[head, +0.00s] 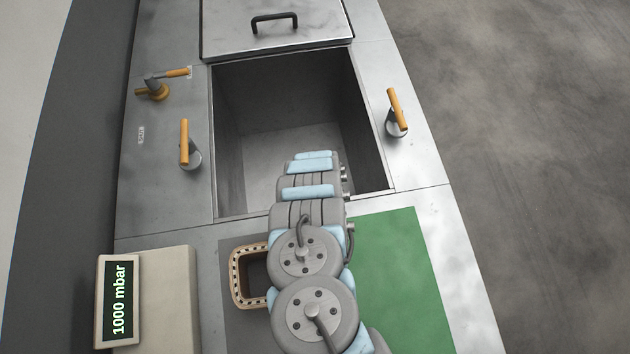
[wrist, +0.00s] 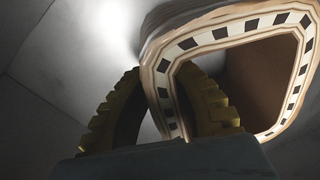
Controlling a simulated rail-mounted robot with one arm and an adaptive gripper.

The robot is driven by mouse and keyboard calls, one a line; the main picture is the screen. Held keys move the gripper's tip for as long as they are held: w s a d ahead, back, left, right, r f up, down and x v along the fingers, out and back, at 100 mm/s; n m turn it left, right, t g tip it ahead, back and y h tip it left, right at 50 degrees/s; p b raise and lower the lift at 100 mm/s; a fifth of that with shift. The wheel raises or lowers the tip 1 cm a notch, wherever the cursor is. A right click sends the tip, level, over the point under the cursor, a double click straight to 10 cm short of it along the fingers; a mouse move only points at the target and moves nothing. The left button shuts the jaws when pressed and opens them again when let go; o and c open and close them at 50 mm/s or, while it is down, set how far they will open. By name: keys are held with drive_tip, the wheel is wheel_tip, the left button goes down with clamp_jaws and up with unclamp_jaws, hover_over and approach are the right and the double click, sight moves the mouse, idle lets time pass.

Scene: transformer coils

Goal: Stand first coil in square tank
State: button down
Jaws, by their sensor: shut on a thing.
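The square tank (head: 290,95) is open in the head view, with bare grey walls and a light floor. My arm reaches over its near edge, and the arm hides my gripper and the held coil there. In the wrist view my gripper (wrist: 165,112) is shut on the wall of a coil (wrist: 232,32), one ridged finger outside and one inside its opening. This coil has a rounded-square tan rim with dark dashes. Grey metal surfaces surround it; I cannot tell whether it touches the floor. Another such coil (head: 236,277) stands on the grey mat, partly behind my arm.
The tank's lid (head: 305,28) lies behind the opening. Orange-handled levers (head: 184,142) and (head: 397,108) flank the tank, with an orange valve (head: 157,88) at upper left. A display (head: 118,300) reads 1000 mbar. The green mat (head: 410,270) is clear.

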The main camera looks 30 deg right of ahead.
drive_tip(key=shift+s+f, duration=0.1)
drive_tip(key=shift+f, duration=0.25)
drive_tip(key=c, duration=1.1)
unclamp_jaws()
drive_tip(key=shift+c, duration=0.2)
drive_tip(key=shift+r, duration=0.15)
wheel_tip(320, 180, up, 12)
drive_tip(key=p, duration=0.5)
drive_tip(key=shift+s+d+p, duration=0.2)
drive_tip(key=shift+d+p, duration=0.15)
drive_tip(key=shift+f, duration=0.2)
